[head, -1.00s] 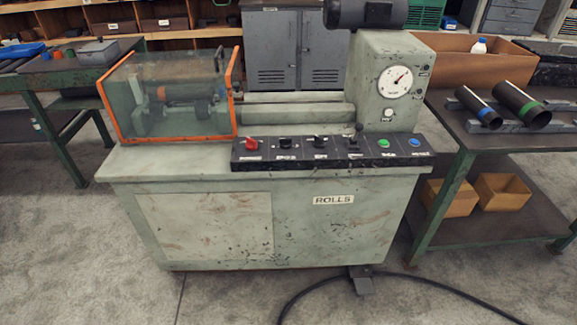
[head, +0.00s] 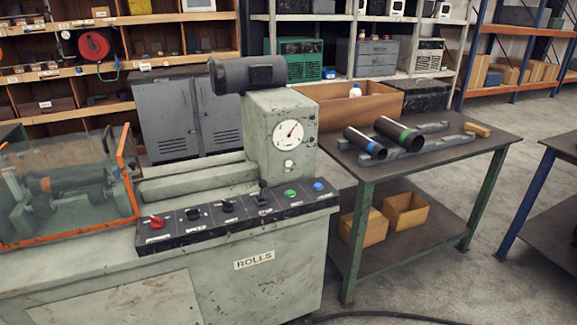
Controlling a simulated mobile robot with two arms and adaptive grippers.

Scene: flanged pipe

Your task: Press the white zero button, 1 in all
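The white zero button (head: 289,164) is a small round knob on the upright grey-green housing (head: 262,133), just below the white dial gauge (head: 288,135). The dial has a dark needle. Below stands the black control panel (head: 236,215) with a red knob (head: 157,222), several dark switches, a green button (head: 290,193) and a blue button (head: 319,186). Neither of my grippers shows in the head view.
The orange-framed clear guard (head: 127,180) is at the left of the machine. A table (head: 452,153) at the right bears two dark pipes (head: 364,142) on grey rails. A cardboard-coloured box (head: 333,116) stands behind. Grey floor is free at the right front.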

